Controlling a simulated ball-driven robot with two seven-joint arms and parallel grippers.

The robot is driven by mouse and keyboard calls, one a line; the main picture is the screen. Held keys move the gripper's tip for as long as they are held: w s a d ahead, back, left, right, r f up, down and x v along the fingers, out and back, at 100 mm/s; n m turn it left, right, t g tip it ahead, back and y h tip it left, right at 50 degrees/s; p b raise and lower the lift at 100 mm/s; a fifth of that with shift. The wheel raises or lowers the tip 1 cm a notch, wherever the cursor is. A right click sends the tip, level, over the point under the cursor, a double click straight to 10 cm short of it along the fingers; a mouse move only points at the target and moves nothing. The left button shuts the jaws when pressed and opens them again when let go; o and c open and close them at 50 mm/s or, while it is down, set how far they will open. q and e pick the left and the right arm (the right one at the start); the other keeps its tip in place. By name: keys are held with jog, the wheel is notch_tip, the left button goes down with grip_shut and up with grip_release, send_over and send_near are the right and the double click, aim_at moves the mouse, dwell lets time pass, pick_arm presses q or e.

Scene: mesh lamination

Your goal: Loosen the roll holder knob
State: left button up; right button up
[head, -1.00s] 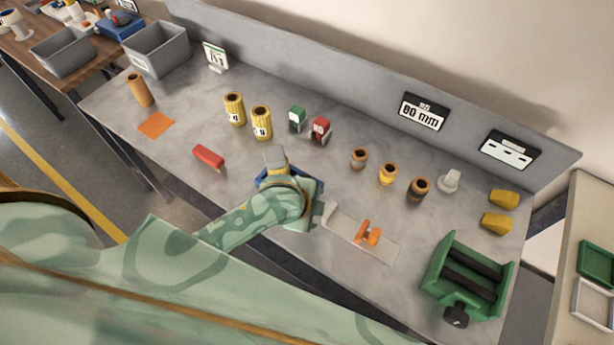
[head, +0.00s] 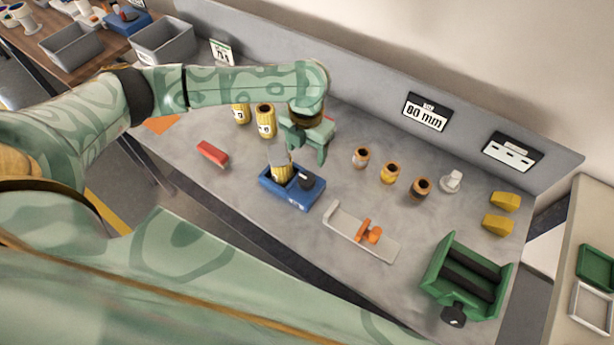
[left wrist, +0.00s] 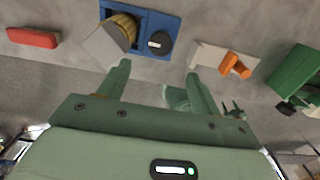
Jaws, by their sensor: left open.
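The blue roll holder (head: 294,203) stands on the grey bench with a yellow-and-grey roll (head: 281,171) upright in it. Its black knob (head: 307,182) is beside the roll on the right. In the left wrist view the holder (left wrist: 160,18), the roll (left wrist: 112,37) and the knob (left wrist: 159,43) show at the top, beyond the fingertips. My left gripper (head: 308,158) is open and empty, fingers pointing down, behind the holder and apart from the knob. It also shows in the left wrist view (left wrist: 156,72). My right gripper is out of view.
A red piece (head: 213,153) lies left of the holder. A pale tray with an orange clamp (head: 368,232) lies to its right, then a green roller stand (head: 465,275). The bench between is clear.

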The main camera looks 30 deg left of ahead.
aim_at(307, 179)
pick_arm(q)
notch_tip(307, 179, down, 12)
jog(key=b, duration=0.2)
jog(key=shift+b, duration=0.35)
jog(key=shift+c, duration=0.2)
jog(key=c, duration=0.9)
